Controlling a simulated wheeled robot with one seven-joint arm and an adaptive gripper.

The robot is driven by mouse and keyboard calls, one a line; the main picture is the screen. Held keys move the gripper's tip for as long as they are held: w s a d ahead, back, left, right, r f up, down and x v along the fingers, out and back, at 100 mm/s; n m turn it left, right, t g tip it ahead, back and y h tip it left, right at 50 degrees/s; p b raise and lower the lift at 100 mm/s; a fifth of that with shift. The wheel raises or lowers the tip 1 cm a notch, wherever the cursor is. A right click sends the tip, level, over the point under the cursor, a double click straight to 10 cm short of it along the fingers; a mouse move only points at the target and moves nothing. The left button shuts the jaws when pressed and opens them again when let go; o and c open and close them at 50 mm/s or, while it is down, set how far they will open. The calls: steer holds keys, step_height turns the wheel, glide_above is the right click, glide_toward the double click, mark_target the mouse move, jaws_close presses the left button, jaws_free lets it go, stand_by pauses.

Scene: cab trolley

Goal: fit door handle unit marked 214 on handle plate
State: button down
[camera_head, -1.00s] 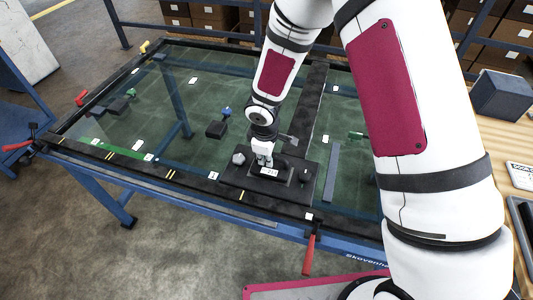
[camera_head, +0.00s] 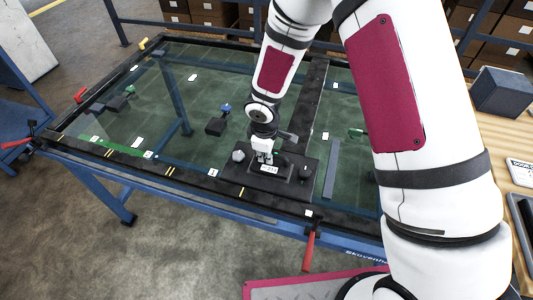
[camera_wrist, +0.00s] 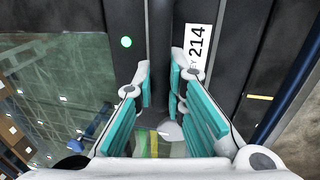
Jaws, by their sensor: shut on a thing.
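The door handle unit marked 214 (camera_head: 268,169) is a dark part with a white label. It sits at the middle of the dark plate (camera_head: 298,190) near the table's front edge; I cannot tell whether it is fully seated. My gripper (camera_head: 264,158) points down at the unit. In the wrist view, the teal-padded fingers (camera_wrist: 160,92) stand on both sides of a dark bar of the unit (camera_wrist: 159,45), shut on it. The 214 label (camera_wrist: 196,48) is beside the right finger. The contact itself is partly hidden.
A grey knob (camera_head: 238,156) and a dark knob (camera_head: 305,173) stand at the plate's sides. A dark block with a blue top (camera_head: 217,125) lies on the glass to the left. A red-handled clamp (camera_head: 310,250) hangs at the front edge.

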mark_target(265, 166)
steer(key=c, duration=1.6)
jaws_free()
steer(key=shift+o, duration=0.2)
step_height(265, 166, up, 12)
steer(key=s, duration=0.2)
steer(key=shift+a, duration=0.25)
steer(key=s+d+r+m+t+h, duration=0.1)
steer(key=s+d+r+m, duration=0.2)
steer(key=d+r, duration=0.35)
steer(key=s+d+r+m+h, duration=0.1)
steer(key=s+d+r+m, duration=0.25)
steer(key=r, duration=0.55)
steer(key=s+d+r+m+t+y, duration=0.1)
steer(key=s+d+r+m, duration=0.1)
steer(key=s, duration=0.6)
steer(key=s+d+r+m+t+y, duration=0.1)
steer(key=s+d+r+m, duration=0.2)
steer(key=s+r+m, duration=0.2)
steer(key=s+r, duration=0.1)
steer(key=s, duration=0.2)
steer(key=shift+s, duration=0.25)
